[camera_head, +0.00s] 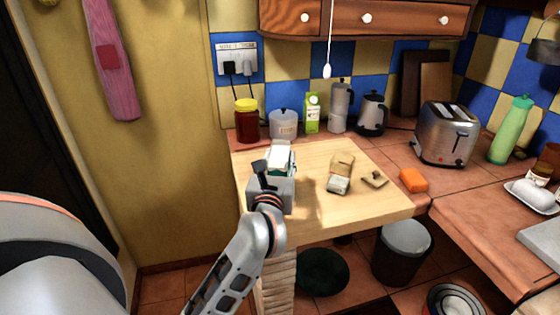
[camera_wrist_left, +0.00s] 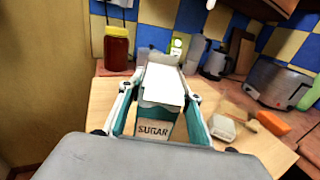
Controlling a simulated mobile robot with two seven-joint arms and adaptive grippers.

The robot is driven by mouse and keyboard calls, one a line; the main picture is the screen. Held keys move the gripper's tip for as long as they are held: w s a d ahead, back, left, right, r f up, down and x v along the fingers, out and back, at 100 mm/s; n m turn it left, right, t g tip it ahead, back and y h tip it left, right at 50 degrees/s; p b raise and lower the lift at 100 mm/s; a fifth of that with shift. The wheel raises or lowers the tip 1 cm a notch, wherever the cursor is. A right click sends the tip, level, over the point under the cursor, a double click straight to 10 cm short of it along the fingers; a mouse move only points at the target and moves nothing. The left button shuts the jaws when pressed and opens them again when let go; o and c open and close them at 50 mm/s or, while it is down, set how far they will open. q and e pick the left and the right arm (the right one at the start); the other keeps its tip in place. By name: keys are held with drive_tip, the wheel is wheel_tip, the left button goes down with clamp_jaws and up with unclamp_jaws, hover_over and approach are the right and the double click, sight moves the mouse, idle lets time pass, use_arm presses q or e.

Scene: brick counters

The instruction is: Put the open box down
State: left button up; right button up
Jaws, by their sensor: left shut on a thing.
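My left gripper (camera_head: 279,164) is shut on a box labelled SUGAR (camera_wrist_left: 155,131), over the left part of the light wooden board (camera_head: 310,222). In the left wrist view the box sits between the two teal-padded fingers (camera_wrist_left: 160,112), with a white flap or panel (camera_wrist_left: 164,84) standing up behind the label. In the head view only the white upper part (camera_head: 280,152) shows; the gripper hides the rest. I cannot tell whether the box's bottom touches the board. My right gripper is not in view.
An orange block (camera_head: 413,180) lies on the tiled counter. The board's front right is clear.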

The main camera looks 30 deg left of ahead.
use_arm(q)
drive_tip(key=shift+r, duration=0.15)
drive_tip(key=o, duration=1.4)
drive_tip(key=shift+f, duration=0.2)
drive_tip(key=shift+o, duration=0.2)
drive_tip(key=shift+r, duration=0.1)
